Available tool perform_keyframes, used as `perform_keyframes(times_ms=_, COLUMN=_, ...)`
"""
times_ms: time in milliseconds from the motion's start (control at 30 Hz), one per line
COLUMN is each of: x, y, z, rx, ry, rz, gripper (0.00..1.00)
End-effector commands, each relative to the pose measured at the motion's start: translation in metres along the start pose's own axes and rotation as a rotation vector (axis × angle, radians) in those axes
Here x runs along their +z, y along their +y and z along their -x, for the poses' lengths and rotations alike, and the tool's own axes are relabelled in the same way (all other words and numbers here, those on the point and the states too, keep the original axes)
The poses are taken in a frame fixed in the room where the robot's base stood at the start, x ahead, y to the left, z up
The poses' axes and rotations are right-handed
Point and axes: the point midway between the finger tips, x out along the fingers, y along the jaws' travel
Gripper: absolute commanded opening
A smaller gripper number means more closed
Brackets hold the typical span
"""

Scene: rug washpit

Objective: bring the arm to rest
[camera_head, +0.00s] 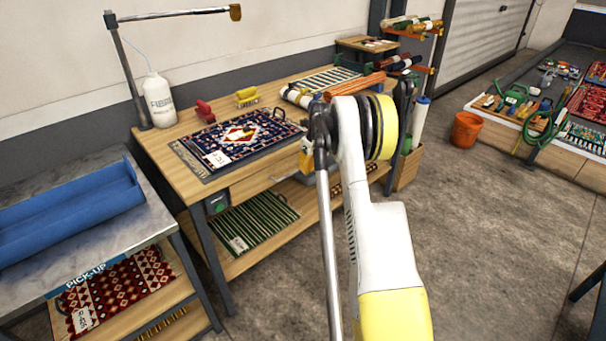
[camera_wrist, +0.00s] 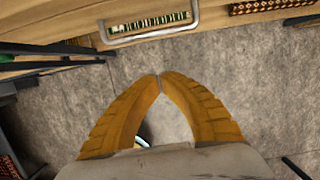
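My gripper (camera_wrist: 158,78) shows in the wrist view with its two orange-brown ribbed fingers meeting at the tips. Nothing shows held between them, and bare concrete floor lies below. In the head view my white and yellow arm (camera_head: 375,225) is raised in front of the wooden workbench (camera_head: 180,165). The gripper itself is mostly hidden behind the arm there. The wrist view shows a curved metal handle (camera_wrist: 150,37) at the bench edge above the fingers, apart from them.
A patterned rug (camera_head: 240,138) lies on the workbench, and a striped green rug (camera_head: 245,222) on its lower shelf. A pick-up table with a blue trough (camera_head: 70,210) stands at left. An orange bucket (camera_head: 466,129) stands at right. Open floor (camera_head: 500,240) lies right of my arm.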

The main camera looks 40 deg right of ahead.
Motion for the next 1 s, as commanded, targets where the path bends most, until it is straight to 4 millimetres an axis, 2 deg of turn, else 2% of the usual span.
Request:
perform_keyframes(times_ms=33, x=0.001, y=0.001, z=0.012, rx=0.000, ry=0.000, rz=0.000, gripper=0.00)
perform_keyframes(times_ms=200, x=0.000, y=0.001, z=0.028, rx=0.001, ry=0.000, rz=0.000, gripper=0.00)
perform_keyframes(times_ms=467, x=0.000, y=0.001, z=0.031, rx=0.001, ry=0.000, rz=0.001, gripper=0.00)
perform_keyframes(times_ms=567, x=0.003, y=0.008, z=0.039, rx=-0.002, ry=-0.003, rz=0.041, gripper=0.00)
perform_keyframes(times_ms=667, x=0.012, y=0.031, z=0.065, rx=-0.011, ry=-0.013, rz=0.172, gripper=0.00)
perform_keyframes(times_ms=767, x=0.020, y=0.071, z=0.107, rx=-0.031, ry=-0.028, rz=0.399, gripper=0.00)
perform_keyframes(times_ms=867, x=0.021, y=0.119, z=0.153, rx=-0.059, ry=-0.044, rz=0.675, gripper=0.00)
perform_keyframes(times_ms=1000, x=0.007, y=0.186, z=0.209, rx=-0.105, ry=-0.061, rz=1.060, gripper=0.00)
